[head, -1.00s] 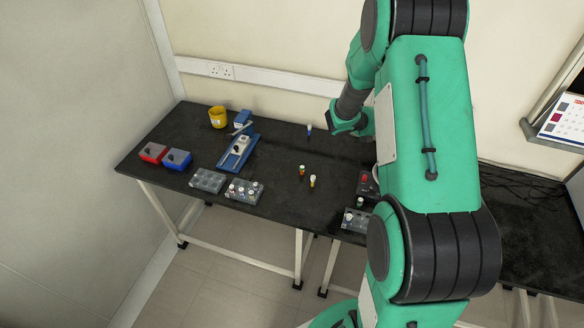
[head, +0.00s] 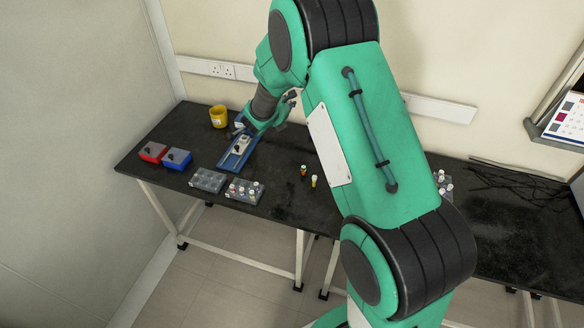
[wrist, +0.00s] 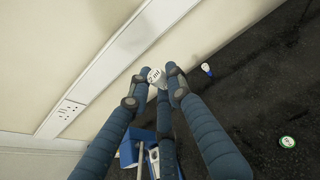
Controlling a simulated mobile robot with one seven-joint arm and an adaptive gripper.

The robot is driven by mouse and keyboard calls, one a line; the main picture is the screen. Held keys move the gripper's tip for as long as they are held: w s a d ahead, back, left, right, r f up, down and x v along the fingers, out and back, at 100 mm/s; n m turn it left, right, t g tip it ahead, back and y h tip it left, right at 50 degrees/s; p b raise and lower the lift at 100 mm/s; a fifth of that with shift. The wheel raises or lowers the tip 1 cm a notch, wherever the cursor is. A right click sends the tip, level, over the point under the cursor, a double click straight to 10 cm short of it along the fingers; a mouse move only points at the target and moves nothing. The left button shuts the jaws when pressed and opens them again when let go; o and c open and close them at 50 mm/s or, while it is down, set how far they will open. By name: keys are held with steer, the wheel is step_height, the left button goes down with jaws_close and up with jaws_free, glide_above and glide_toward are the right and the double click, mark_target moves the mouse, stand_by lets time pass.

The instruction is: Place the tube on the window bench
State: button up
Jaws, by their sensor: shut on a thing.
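My gripper (wrist: 158,78) is shut on a tube, whose white, marked cap (wrist: 154,75) shows between the fingertips in the wrist view. The tube's body is hidden. In the head view my gripper (head: 262,124) is above the back of the black bench (head: 285,208), beside the blue tray-like device. An orange tube (head: 303,170) and a yellow tube (head: 314,181) with a white cap stand on the bench. A blue tube (wrist: 207,68) with a white top stands near the wall in the wrist view; my arm hides it in the head view. Which bench is the window bench is unclear.
A blue tray device (head: 236,158), a yellow pot (head: 218,116), red (head: 153,152) and blue (head: 177,159) boxes and two clear racks (head: 207,180) (head: 244,192) crowd the left. Dark cables (head: 510,178) lie at the right. Bare bench shows between the racks and the loose tubes.

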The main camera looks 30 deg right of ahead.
steer(key=w+a+n+t+y+b, duration=0.1)
steer(key=w+a+n+t+y, duration=0.2)
steer(key=a, duration=1.4)
steer(key=w+a+n+t+y, duration=0.1)
steer(key=w+a+n+y, duration=0.3)
steer(key=a, duration=1.2)
steer(key=shift+m+h, duration=0.3)
steer(key=shift+h, duration=0.1)
steer(key=f, duration=1.1)
steer(key=w+f, duration=0.1)
steer(key=f, duration=0.5)
steer(key=shift+d+f, duration=0.2)
steer(key=w, duration=0.5)
steer(key=w+a+f+b, duration=0.1)
steer(key=w, duration=0.4)
steer(key=w+a+b, duration=0.1)
steer(key=w, duration=0.5)
steer(key=shift+f, duration=0.3)
steer(key=shift+s, duration=0.1)
steer(key=shift+f+b, duration=0.8)
steer(key=shift+f, duration=0.9)
